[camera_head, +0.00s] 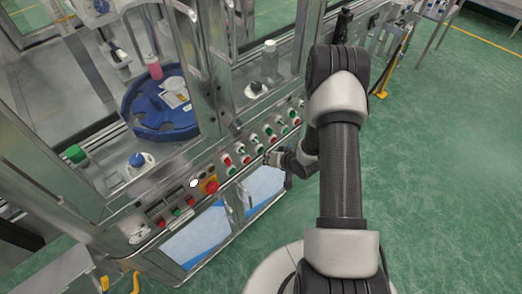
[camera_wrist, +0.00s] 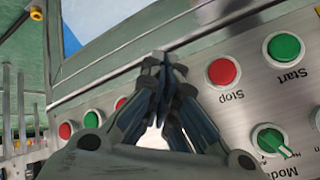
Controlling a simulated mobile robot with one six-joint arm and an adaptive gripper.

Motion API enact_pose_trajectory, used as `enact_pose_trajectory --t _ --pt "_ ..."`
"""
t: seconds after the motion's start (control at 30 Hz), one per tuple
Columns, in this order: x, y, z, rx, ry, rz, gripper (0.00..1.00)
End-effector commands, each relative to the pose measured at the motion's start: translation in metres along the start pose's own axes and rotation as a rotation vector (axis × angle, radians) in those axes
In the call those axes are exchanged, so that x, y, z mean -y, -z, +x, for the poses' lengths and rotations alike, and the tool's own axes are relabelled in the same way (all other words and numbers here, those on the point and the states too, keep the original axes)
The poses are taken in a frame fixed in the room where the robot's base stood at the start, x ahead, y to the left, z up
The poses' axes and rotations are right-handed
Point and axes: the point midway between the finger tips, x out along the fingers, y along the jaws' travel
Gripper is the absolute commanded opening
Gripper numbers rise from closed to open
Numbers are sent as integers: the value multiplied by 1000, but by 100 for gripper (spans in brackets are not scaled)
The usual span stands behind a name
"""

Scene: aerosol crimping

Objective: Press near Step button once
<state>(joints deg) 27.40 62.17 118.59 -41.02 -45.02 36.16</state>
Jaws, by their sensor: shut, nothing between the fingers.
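My gripper (camera_head: 272,158) is at the front control panel (camera_head: 225,160) of the machine, over its row of buttons. In the wrist view, the shut fingers (camera_wrist: 163,62) point at the panel's edge and hold nothing. A red button labelled Stop (camera_wrist: 223,72) is just right of the fingertips, with a green Start button (camera_wrist: 284,48) beyond it. A green Mode knob (camera_wrist: 272,141) is below them. I can read no Step label; the fingers hide part of the panel, and a bright white patch shows between them. I cannot tell whether the fingertips touch anything.
More red and green buttons, including a red one (camera_wrist: 65,130), lie left of the fingers. A red emergency button (camera_head: 211,187) on yellow stands farther left on the panel. A blue turntable (camera_head: 165,120) is inside the machine. Green floor (camera_head: 440,170) is clear at right.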

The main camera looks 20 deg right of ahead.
Motion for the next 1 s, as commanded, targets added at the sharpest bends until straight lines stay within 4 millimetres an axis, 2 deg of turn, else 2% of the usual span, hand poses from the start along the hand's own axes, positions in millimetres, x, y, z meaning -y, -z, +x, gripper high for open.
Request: enact_pose_trajectory --t 1.0 --pt "4 4 6 0 0 -1 0"
